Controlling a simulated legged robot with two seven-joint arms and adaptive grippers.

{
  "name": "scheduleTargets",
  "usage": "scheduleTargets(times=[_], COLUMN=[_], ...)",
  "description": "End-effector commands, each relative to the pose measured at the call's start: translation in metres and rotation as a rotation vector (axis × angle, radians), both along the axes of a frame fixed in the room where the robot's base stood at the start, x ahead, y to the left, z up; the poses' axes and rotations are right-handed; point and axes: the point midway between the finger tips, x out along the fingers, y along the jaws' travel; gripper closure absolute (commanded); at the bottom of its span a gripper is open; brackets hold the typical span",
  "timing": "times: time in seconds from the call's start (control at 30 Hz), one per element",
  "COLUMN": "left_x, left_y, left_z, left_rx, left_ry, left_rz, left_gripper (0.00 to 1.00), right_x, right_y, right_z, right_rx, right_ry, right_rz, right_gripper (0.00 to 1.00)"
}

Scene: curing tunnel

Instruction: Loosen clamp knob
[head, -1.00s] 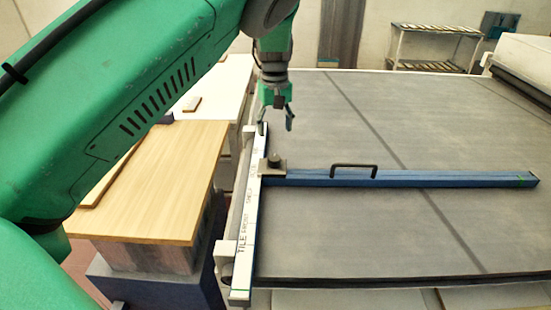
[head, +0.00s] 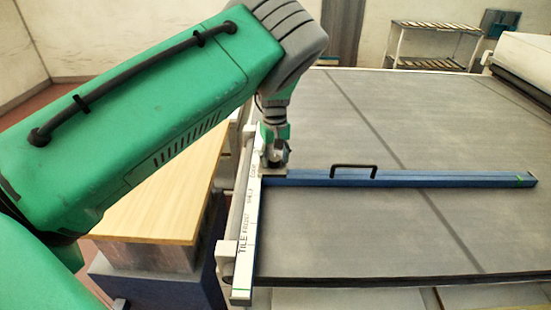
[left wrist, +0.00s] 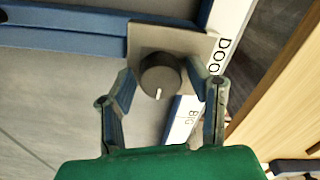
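The clamp knob (left wrist: 161,76) is a round dark knob with a white mark, on a grey metal plate (left wrist: 150,36) in the left wrist view. The plate (head: 274,174) sits where the blue bar (head: 430,180) meets the white printed rail (head: 247,230). My left gripper (left wrist: 160,82) is open, with one finger on each side of the knob. A gap shows between the fingers and the knob in places; contact is unclear. In the head view the left gripper (head: 273,163) is directly over the plate and hides the knob. My right gripper is not in view.
A black handle (head: 354,168) rises from the blue bar. The large grey slab (head: 350,120) is otherwise clear. A wooden board (head: 165,205) lies on a bench left of the rail. A rack (head: 435,45) stands at the back.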

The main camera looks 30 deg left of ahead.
Motion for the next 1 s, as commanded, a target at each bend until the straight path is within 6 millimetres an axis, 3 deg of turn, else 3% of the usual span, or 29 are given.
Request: scheduleTargets(times=[0.03, 0.1, 0.27, 0.6, 0.87, 0.9, 0.93, 1.0], left_x=[0.0001, 0.0002, 0.0005, 0.0014, 0.0016, 0.0017, 0.0016, 0.0014], left_y=[0.0, 0.0, 0.0, -0.0002, -0.0002, -0.0001, -0.0002, -0.0001], left_z=[0.0002, 0.0002, 0.0006, 0.0008, 0.0004, 0.0004, 0.0004, 0.0003], left_rx=[0.0, 0.0, -0.001, -0.001, 0.001, 0.001, 0.001, 0.001], left_ry=[0.0, 0.0, 0.0, 0.0, -0.001, -0.001, -0.001, 0.001], left_rz=[0.0, 0.0, -0.01, -0.193, -0.2, -0.2, -0.199, -0.199], left_gripper=[0.77, 0.95, 0.95, 0.94, 0.94, 0.59, 0.48, 0.45], right_x=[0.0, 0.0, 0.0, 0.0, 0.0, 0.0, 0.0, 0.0], right_y=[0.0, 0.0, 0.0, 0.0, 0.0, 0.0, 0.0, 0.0], right_z=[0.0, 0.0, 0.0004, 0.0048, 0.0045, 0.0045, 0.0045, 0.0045], right_rx=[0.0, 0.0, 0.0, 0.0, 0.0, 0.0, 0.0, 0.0], right_ry=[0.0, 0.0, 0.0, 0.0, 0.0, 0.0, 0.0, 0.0], right_rz=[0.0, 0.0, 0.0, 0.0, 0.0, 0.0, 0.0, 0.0], right_gripper=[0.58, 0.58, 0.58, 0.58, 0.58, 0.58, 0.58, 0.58])
